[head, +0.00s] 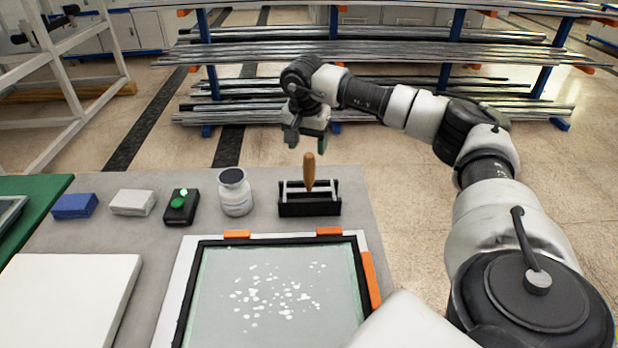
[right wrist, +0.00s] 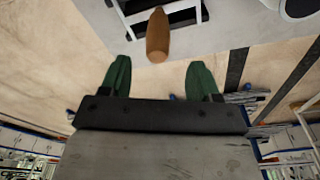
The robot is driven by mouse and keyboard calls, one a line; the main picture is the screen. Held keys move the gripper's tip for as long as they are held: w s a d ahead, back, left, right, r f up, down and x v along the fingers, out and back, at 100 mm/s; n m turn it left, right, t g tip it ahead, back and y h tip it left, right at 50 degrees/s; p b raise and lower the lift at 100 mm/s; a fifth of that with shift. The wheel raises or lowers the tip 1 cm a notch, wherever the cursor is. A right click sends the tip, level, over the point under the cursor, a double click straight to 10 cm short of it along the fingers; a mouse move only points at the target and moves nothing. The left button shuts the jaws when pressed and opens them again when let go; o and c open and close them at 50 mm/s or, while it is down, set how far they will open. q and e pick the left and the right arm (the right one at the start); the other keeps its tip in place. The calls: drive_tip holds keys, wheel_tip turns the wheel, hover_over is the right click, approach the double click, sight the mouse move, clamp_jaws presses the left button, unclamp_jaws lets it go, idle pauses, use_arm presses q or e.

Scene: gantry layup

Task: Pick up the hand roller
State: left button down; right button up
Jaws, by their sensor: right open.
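The hand roller has an upright brown wooden handle (head: 309,172) and stands in a black holder (head: 309,209) at the back right of the grey table. My right gripper (head: 306,142) is open and empty, pointing down just above and behind the handle's top. In the right wrist view, the handle (right wrist: 157,32) shows end-on between the lines of the two green fingers, slightly beyond their tips. The roller's frame is partly visible there at the top edge. My left gripper is not in view.
Left of the holder stand a white jar (head: 235,193), a black box with green buttons (head: 181,207), a grey block (head: 133,202) and a blue block (head: 75,206). A black-framed glass panel (head: 270,262) lies in front. Metal racks (head: 400,50) stand behind the table.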

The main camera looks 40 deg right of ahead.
sight(309, 154)
drive_tip(key=shift+s+d+f+p, duration=0.15)
drive_tip(key=shift+f+p, duration=0.1)
drive_tip(key=shift+f, duration=1.25)
drive_tip(key=shift+w+d+f+p, duration=0.1)
drive_tip(key=shift+f+p, duration=0.1)
drive_tip(key=shift+f, duration=1.3)
drive_tip(key=shift+r, duration=0.1)
clamp_jaws()
